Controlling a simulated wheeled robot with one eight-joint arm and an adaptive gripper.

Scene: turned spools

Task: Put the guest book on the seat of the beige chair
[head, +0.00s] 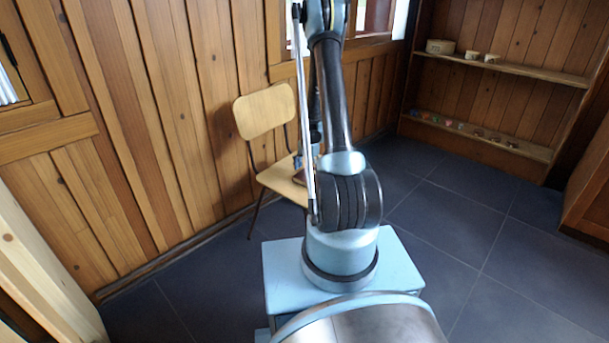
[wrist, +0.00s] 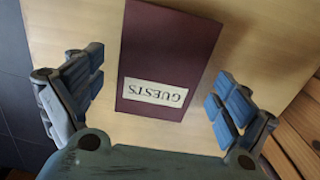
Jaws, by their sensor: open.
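The guest book (wrist: 172,50) is dark maroon with a white "GUESTS" label that reads upside down in the wrist view. It lies on the pale wooden seat of the beige chair (wrist: 268,45). The chair (head: 264,112) stands against the wooden wall in the head view, its seat partly hidden by my arm. A small dark edge of the book (head: 299,178) shows there beside my arm. My gripper (wrist: 158,90) is open, with one blue-padded finger on each side of the book and a visible gap to it on both sides.
Wooden shelves (head: 500,68) with small pots and several little coloured items stand at the back right. Dark tiled floor (head: 450,230) is clear to the right of my base. A wooden wall runs close behind the chair.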

